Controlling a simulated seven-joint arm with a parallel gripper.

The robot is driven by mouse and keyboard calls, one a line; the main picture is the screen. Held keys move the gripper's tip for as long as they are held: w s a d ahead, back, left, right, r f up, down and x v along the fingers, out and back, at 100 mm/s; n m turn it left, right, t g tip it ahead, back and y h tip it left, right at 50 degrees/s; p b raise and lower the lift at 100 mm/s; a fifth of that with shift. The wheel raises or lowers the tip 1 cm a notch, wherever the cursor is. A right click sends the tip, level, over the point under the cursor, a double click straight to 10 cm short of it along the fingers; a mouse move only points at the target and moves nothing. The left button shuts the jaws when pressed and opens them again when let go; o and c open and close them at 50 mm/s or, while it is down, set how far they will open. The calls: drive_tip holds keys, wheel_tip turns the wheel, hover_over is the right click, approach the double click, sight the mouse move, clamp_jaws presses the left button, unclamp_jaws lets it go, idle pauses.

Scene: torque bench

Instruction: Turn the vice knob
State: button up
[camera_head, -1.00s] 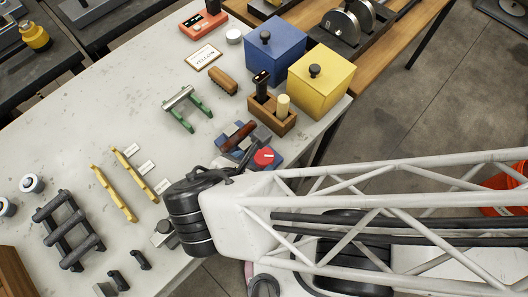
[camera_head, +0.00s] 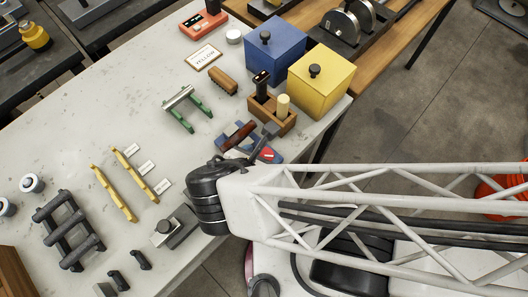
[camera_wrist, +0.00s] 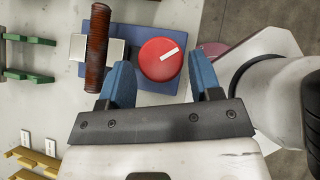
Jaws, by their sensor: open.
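A round red knob (camera_wrist: 160,60) with a white pointer mark sits on a blue base (camera_wrist: 160,88) in the wrist view. A ribbed brown handle (camera_wrist: 97,45) lies over a metal block (camera_wrist: 80,48) on the same base, left of the knob. My gripper (camera_wrist: 160,76) is open and empty, its blue fingers on either side of the knob's near part. I cannot tell whether they touch it. In the head view the red knob (camera_head: 267,154) is partly hidden by my gripper, and the brown handle (camera_head: 239,136) shows beside it.
A wooden holder (camera_head: 286,125), a yellow box (camera_head: 320,85) and a blue box (camera_head: 275,55) stand behind the knob. A grey block (camera_head: 184,229) with a round top part sits near the table's front edge. Yellow handles (camera_head: 115,194) and green brackets (camera_head: 181,119) lie left.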

drive_tip(key=shift+x, duration=1.35)
drive_tip(key=c, duration=0.6)
